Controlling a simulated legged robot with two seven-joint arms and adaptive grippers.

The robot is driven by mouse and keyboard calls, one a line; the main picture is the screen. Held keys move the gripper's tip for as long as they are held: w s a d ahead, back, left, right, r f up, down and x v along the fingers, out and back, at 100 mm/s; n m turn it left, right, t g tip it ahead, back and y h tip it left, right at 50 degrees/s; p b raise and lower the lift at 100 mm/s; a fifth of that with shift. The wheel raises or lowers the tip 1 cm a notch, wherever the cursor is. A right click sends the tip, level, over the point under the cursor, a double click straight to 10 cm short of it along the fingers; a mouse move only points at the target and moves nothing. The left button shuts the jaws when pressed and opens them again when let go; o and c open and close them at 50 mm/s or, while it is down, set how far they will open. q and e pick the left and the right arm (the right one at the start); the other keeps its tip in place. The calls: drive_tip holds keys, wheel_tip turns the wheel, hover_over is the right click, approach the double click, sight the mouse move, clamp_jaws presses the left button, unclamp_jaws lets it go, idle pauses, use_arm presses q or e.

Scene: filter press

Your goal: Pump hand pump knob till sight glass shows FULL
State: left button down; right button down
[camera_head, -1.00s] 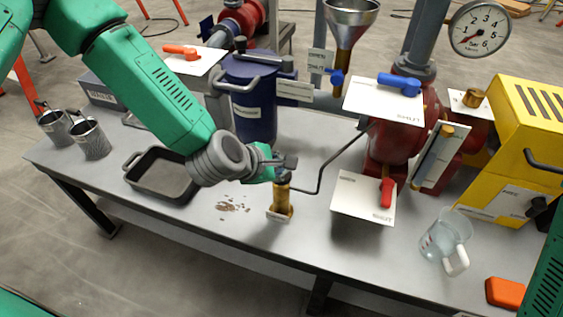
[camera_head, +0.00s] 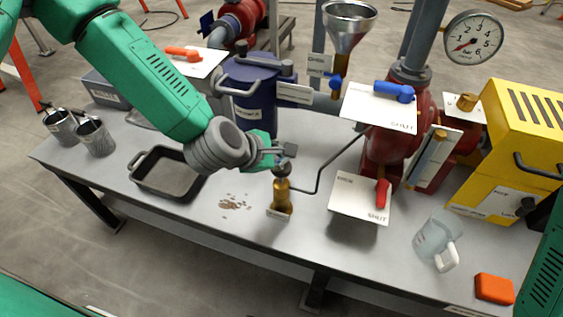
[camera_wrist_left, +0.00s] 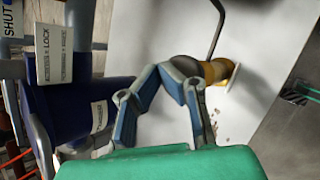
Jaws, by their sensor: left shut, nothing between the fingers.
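The hand pump (camera_head: 282,197) is a small upright brass cylinder with a dark knob (camera_head: 282,169) on top, standing at the table's middle. My left gripper (camera_head: 287,152) is shut at the knob, with nothing between its fingers. In the left wrist view the fingertips (camera_wrist_left: 167,75) meet beside the dark knob (camera_wrist_left: 186,69); whether they touch it is unclear. The brass body (camera_wrist_left: 217,72) lies beyond it. The sight glass (camera_head: 433,157) appears to be the brass-capped tube on a white plate at the right; its level is too small to read. My right gripper is out of view.
A bent pipe (camera_head: 318,172) runs from the pump to the red housing (camera_head: 385,150). A white plate with a red lever (camera_head: 382,193) stands close right. A black tray (camera_head: 160,187) and a blue drum (camera_head: 257,112) are nearby.

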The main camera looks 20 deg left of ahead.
use_arm(q)
wheel_tip(320, 180, up, 5)
drive_tip(key=p, duration=0.4)
drive_tip(key=shift+r, duration=0.1)
idle(0.3)
idle(2.8)
drive_tip(key=shift+w+r+b, duration=0.15)
drive_tip(key=shift+b, duration=0.25)
wheel_tip(320, 180, up, 3)
drive_tip(key=b, duration=0.3)
drive_tip(key=shift+r, duration=0.1)
